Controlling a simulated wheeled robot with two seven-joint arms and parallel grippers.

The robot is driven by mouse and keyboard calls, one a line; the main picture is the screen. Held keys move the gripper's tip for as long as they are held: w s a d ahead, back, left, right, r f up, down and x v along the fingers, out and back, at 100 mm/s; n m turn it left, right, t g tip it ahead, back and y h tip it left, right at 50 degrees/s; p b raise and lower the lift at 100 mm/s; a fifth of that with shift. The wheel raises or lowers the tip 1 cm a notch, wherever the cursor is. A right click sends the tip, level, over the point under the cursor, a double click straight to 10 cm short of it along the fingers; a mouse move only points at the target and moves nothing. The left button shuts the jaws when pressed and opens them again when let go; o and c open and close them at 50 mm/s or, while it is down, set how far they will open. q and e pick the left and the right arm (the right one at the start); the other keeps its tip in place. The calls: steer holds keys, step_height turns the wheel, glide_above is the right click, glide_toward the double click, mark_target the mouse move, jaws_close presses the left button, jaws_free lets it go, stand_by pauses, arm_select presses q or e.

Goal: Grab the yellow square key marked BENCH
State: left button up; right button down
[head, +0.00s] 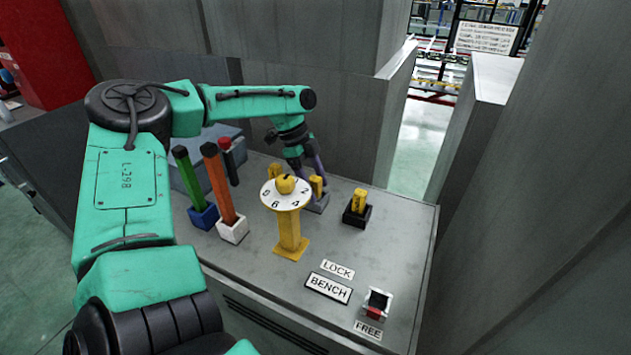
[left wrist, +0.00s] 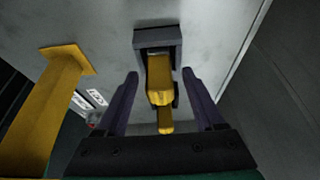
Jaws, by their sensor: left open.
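A yellow key (head: 317,185) stands upright in a grey holder (head: 317,205) on the bench top, behind the numbered dial. In the left wrist view, a yellow key (left wrist: 159,75) rises from the grey holder (left wrist: 158,38) between my fingers. My left gripper (left wrist: 160,88) is open, with one purple finger on each side of that key and a gap to each. A second yellow key (head: 359,201) stands in a black holder (head: 357,217) to the right. No marking is readable on either key. My right gripper is out of view.
A white dial (head: 286,201) on a yellow post (head: 289,235) stands in front of the grey holder. Green and orange bars (head: 219,187) stand in holders to the left. LOCK, BENCH (head: 329,288) and FREE labels lie near a small switch (head: 377,303). Grey walls enclose the bench.

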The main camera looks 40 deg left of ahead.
arm_select(q)
jaws_close()
steer(key=shift+r, duration=0.1)
